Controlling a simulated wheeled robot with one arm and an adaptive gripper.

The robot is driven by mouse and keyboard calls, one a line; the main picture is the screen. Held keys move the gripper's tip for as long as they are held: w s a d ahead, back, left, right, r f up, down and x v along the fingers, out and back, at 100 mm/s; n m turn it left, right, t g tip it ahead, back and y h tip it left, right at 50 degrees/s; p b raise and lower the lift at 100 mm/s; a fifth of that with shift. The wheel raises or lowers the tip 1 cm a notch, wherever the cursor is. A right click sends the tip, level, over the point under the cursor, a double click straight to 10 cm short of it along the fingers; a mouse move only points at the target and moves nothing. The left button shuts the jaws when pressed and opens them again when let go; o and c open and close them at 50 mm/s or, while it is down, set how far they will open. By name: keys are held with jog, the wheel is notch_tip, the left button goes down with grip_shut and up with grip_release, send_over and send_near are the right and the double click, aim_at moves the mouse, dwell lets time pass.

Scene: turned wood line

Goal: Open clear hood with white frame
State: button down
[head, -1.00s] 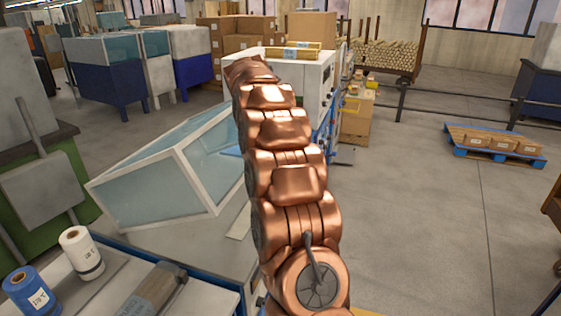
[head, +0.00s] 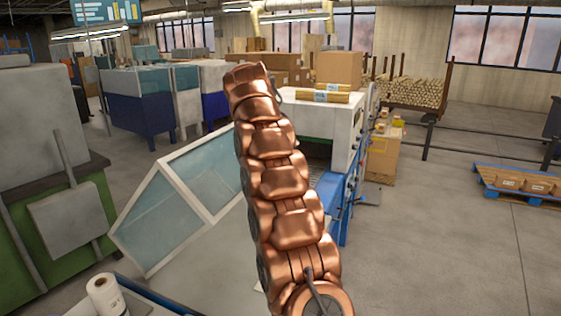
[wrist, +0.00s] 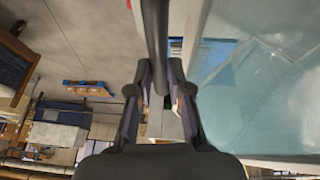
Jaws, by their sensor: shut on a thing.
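The clear hood with white frame (head: 180,210) is left of my arm in the head view, over the near end of the grey and blue machine. It sits at a steep tilt, and my arm hides its right part. In the wrist view its clear panel (wrist: 265,95) and white edge fill the right side. My gripper (wrist: 160,88) is shut on a dark bar-like handle (wrist: 155,35), which runs up beside the white edge. In the head view my arm hides the gripper and handle.
A green and grey machine (head: 75,215) stands close on the left. A white roll (head: 105,295) is at the lower left. A white unit (head: 335,115) with boxes stands behind the arm. A blue pallet (head: 515,190) lies right; the floor between is clear.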

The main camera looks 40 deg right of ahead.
jog(key=shift+w+a+r, duration=0.1)
jog(key=shift+w+a, duration=0.7)
jog(key=shift+a, duration=0.05)
jog(key=c, duration=1.5)
grip_release()
jog(key=shift+c, duration=0.2)
jog(key=shift+o, duration=0.9)
jog(key=shift+w+a+f, duration=0.1)
jog(key=shift+w+f, duration=0.15)
jog(key=shift+w, duration=0.05)
jog(key=shift+o, duration=0.8)
jog(key=shift+w, duration=0.15)
jog(key=shift+o, duration=0.5)
jog(key=shift+s+d+r, duration=0.25)
jog(key=shift+d, duration=0.05)
jog(key=shift+s+r, duration=0.1)
jog(key=shift+a+r, duration=0.15)
jog(key=shift+r, duration=0.1)
